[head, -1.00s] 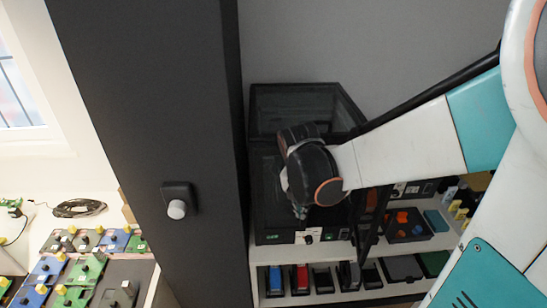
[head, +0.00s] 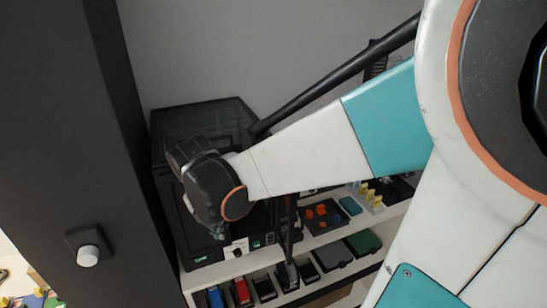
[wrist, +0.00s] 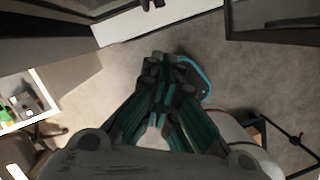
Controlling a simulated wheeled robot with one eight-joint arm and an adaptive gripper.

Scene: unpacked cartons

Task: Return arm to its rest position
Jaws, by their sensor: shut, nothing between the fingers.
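My arm reaches across the head view from the right, with white and teal links and a dark wrist (head: 207,185). The wrist appears in front of a black box-shaped machine with a clear top (head: 200,122); whether they touch I cannot tell. My gripper shows in the wrist view (wrist: 165,88), its dark and green fingers drawn together with nothing held. It points down over bare grey floor (wrist: 235,75). The fingertips are not clearly seen in the head view.
A white shelf unit (head: 190,285) holds the machine, a tray of orange parts (head: 322,215) and several small bins, including a red one (head: 241,291). A dark pillar with a white knob (head: 88,255) stands at left. A dark-framed stand (wrist: 285,130) is at right in the wrist view.

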